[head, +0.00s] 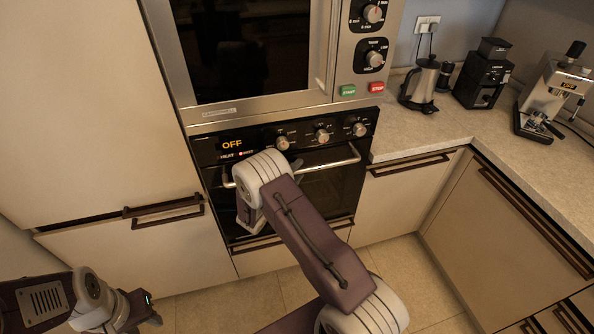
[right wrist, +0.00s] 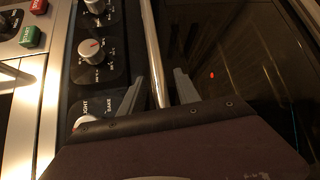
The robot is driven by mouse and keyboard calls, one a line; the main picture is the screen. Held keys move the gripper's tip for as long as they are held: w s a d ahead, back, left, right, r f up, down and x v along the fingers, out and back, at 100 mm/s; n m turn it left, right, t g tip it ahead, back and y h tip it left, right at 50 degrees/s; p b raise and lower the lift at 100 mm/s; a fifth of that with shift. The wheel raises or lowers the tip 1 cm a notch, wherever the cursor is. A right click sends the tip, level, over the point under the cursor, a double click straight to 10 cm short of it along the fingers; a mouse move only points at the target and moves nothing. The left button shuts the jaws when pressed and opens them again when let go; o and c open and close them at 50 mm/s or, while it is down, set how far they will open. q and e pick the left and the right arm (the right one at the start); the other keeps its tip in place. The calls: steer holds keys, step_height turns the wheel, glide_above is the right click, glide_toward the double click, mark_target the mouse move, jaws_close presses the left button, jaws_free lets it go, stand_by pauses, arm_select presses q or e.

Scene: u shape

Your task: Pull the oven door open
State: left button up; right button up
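The oven door (head: 338,192) is a dark glass front below the control panel, and it looks closed. Its silver bar handle (head: 335,163) runs across the top of the door. My right arm hides the middle of the door and part of the handle. In the right wrist view the handle (right wrist: 153,50) passes between the two fingers of my right gripper (right wrist: 158,88). The fingers are apart, with gaps beside the bar, so the gripper is open around the handle. My left gripper (head: 143,308) is at the lower left, away from the oven; its finger opening is unclear.
The oven's control panel (head: 240,145) has knobs and an "OFF" display. A microwave (head: 250,108) sits above it. Cabinets with dark handles flank the oven. A kettle (head: 421,85) and coffee machines stand on the right counter (head: 420,135). The tiled floor (head: 230,303) in front shows free room.

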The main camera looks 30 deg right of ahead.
jaws_close()
stand_by(1.4)
